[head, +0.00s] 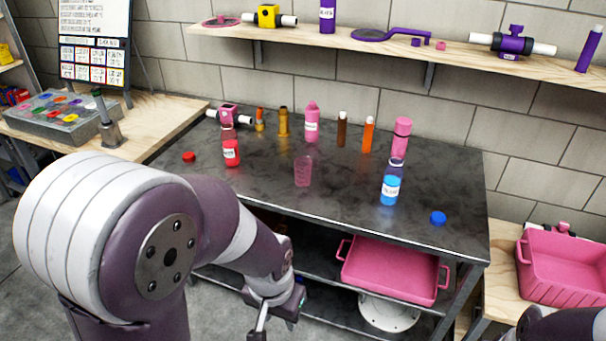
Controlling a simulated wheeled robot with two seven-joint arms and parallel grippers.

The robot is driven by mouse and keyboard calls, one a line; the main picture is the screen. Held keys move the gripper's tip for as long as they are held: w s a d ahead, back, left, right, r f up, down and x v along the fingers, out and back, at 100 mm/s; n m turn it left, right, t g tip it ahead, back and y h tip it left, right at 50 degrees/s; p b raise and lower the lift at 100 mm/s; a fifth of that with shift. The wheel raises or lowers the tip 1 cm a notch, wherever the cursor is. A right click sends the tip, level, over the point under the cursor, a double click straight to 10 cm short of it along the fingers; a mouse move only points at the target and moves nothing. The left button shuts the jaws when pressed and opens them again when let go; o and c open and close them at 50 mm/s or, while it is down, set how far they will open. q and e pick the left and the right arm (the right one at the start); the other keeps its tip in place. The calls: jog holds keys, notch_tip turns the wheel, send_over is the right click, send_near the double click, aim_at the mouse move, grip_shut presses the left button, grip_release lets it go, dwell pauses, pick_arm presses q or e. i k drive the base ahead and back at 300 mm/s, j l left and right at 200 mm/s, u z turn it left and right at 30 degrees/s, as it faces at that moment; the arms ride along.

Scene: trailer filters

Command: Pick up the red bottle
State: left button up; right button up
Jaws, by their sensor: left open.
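The red bottle (231,148) stands upright on the dark metal table (350,205), towards its left side, with a white label on its front. A red cap (189,156) lies on the table just left of it. My left gripper (262,321) is at the bottom centre, in front of the table and lower in the picture than the bottle. It is open and well apart from the bottle. Its fingers show only partly near the bottom edge. My right gripper is out of view; only a dark piece of my right arm shows at the bottom right corner.
Behind the red bottle stand a pink valve-like part (228,116), small amber bottles (283,121) and a pink bottle (312,122). A blue bottle (390,183) and blue cap (438,218) are farther right. The table's front-left area is clear.

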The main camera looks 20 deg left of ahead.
aim_at(230, 143)
jog(key=i+j+u, duration=0.15)
jog(key=i+j, duration=0.85)
jog(key=i, duration=0.05)
